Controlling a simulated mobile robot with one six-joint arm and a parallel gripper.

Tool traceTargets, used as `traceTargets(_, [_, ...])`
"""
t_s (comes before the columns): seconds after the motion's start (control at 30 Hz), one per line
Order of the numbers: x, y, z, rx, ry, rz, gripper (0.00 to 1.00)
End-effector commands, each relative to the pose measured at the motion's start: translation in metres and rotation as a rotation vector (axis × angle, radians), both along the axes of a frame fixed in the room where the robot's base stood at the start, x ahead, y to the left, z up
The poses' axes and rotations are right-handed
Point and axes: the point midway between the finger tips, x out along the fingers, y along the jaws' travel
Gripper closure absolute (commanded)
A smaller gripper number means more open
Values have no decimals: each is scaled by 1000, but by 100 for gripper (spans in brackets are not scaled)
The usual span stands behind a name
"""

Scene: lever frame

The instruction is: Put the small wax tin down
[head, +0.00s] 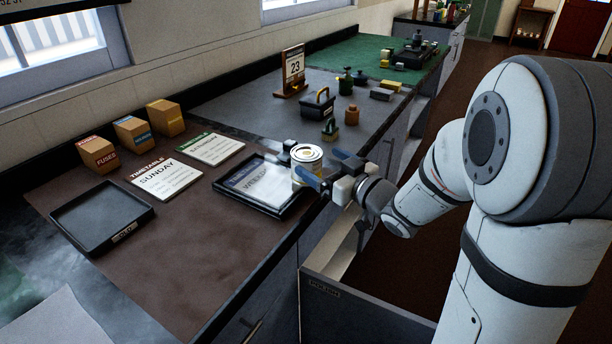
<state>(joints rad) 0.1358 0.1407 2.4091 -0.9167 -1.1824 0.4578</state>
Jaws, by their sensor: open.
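The small wax tin (306,164) is a pale cylinder with a light lid and a dark spot on top. It appears upright at the right end of a dark tray (283,212) near the counter's front edge. My gripper (312,175) is open, with its blue-tipped fingers beside the tin, one on the near side and one behind it. I cannot tell whether the fingers touch the tin. The tin's lower part is partly hidden by the near finger.
A sign card lies in that tray. An empty dark tray (76,225) sits to the left on the brown mat (160,265). Two timetable cards (167,180) and several fuse boxes (98,154) lie behind. An open drawer (345,305) juts out below the counter.

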Motion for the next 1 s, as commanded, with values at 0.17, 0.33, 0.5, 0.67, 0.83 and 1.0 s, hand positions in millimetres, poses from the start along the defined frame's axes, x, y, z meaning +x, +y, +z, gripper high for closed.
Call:
traceTargets(0.17, [16,14,0,2,1,3,8])
traceTargets(0.33, [33,30,-2,1,1,4,8])
traceTargets(0.5, [51,44,-3,1,1,2,8])
traceTargets(0.67, [56,48,-3,0,0,1,8])
traceTargets(0.83, [55,47,-3,0,0,0,10])
traceTargets(1.0, [55,47,-3,0,0,0,24])
